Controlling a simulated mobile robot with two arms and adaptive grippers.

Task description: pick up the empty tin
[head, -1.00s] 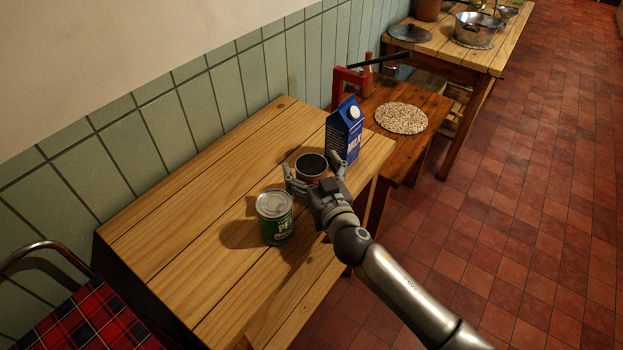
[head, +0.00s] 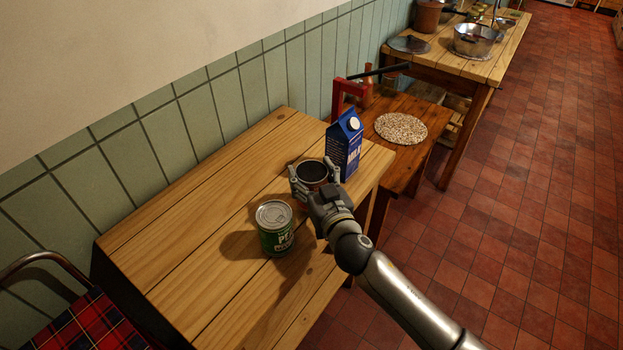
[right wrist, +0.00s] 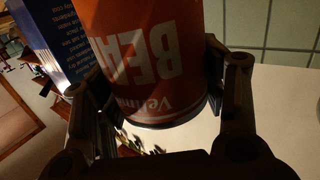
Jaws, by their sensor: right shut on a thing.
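The empty tin (head: 311,170) stands open at the top, dark inside, on the near pine table (head: 190,235). My right gripper (head: 313,178) is shut on it, one finger on each side. In the right wrist view the tin (right wrist: 150,60) has an orange-red label with upside-down lettering, and it fills the space between the fingers. I cannot tell whether its base is clear of the table. The left gripper is not in view.
A closed green tin (head: 275,228) stands close to my right gripper, nearer the camera. A blue milk carton (head: 345,145) stands just behind the held tin. A lower bench with a round mat (head: 401,128) lies beyond. The table's left part is clear.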

